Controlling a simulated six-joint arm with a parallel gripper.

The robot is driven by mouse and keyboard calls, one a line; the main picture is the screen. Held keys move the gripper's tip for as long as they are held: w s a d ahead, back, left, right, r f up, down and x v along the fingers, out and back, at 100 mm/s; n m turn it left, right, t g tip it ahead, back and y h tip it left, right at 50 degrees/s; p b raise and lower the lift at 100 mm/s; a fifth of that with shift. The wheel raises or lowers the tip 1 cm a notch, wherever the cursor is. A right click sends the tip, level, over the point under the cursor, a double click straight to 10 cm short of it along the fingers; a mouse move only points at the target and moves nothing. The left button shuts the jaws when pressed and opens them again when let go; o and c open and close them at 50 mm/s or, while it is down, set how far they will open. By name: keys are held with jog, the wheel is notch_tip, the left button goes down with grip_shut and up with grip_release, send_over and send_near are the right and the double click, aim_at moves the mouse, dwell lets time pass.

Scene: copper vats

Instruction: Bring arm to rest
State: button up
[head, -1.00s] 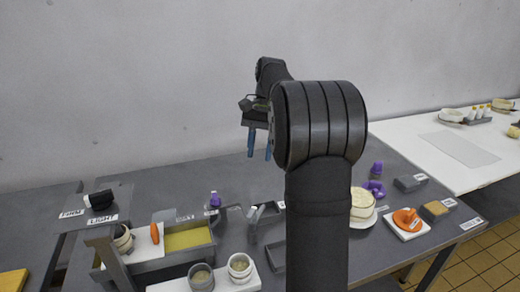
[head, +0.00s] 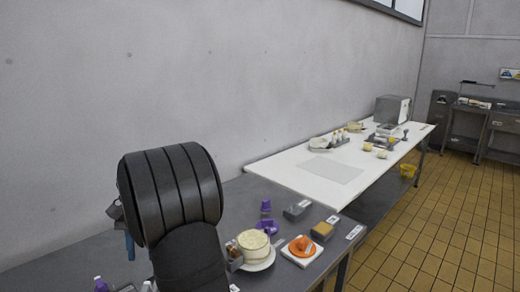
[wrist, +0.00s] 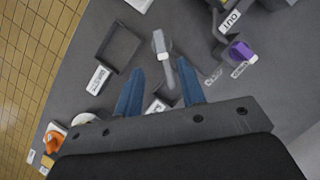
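My gripper (wrist: 160,92) shows in the wrist view with its two blue fingers spread apart. Nothing is held between them. It hangs above the grey table (wrist: 130,80), apart from the things on it. In the head view my arm stands at the lower left and hides most of the gripper; only a bit of a blue finger (head: 129,245) shows at its left side.
On the grey table stand a cheese wheel on a plate (head: 254,244), an orange item on a white board (head: 302,247), purple pieces (head: 266,228) and a grey box (head: 297,210). A white table (head: 290,178) with dishes runs behind. Tiled floor (head: 440,230) lies open at right.

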aim_at(144, 290)
jog(key=x, duration=0.9)
jog(key=shift+s+f, duration=0.15)
jog(key=shift+f, duration=0.1)
jog(key=shift+r, duration=0.15)
